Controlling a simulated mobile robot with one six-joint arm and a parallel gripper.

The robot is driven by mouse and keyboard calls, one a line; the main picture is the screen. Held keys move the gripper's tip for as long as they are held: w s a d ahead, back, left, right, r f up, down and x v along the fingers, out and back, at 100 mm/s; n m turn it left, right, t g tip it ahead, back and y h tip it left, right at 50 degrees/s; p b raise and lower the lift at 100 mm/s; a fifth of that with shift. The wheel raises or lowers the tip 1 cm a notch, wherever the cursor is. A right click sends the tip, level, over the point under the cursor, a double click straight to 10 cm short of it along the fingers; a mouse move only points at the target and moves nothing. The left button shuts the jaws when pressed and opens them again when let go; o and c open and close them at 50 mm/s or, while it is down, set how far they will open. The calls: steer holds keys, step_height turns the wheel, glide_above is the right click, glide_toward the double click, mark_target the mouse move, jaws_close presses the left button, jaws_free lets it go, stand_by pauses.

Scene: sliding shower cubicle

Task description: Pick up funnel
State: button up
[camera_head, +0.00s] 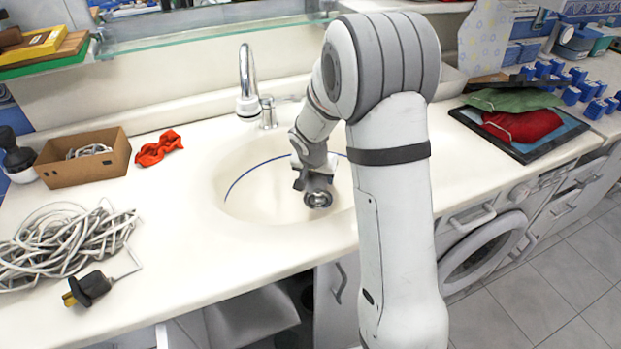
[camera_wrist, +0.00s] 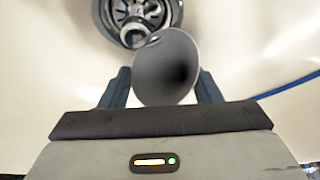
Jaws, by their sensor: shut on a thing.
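The funnel (camera_wrist: 165,68) is a grey cone with a wide round mouth and a dark hollow. In the wrist view it sits between the two dark fingers of my gripper (camera_wrist: 164,88), which is shut on it. The mouth faces the wrist camera. Its lower end is hidden. In the head view my gripper (camera_head: 303,180) is down inside the sink basin. A round metallic part shows beside it there, and I cannot tell whether it is funnel or drain.
The metal drain (camera_wrist: 140,14) shows just beyond the funnel in the wrist view. The sink (camera_head: 255,195) surrounds my gripper, with a faucet (camera_head: 247,85) behind it. A cardboard box (camera_head: 85,160), red cloth (camera_head: 158,148) and coiled cable (camera_head: 60,245) lie on the counter at left.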

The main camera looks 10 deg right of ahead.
steer(key=shift+c, duration=1.1)
steer(key=shift+r, duration=0.1)
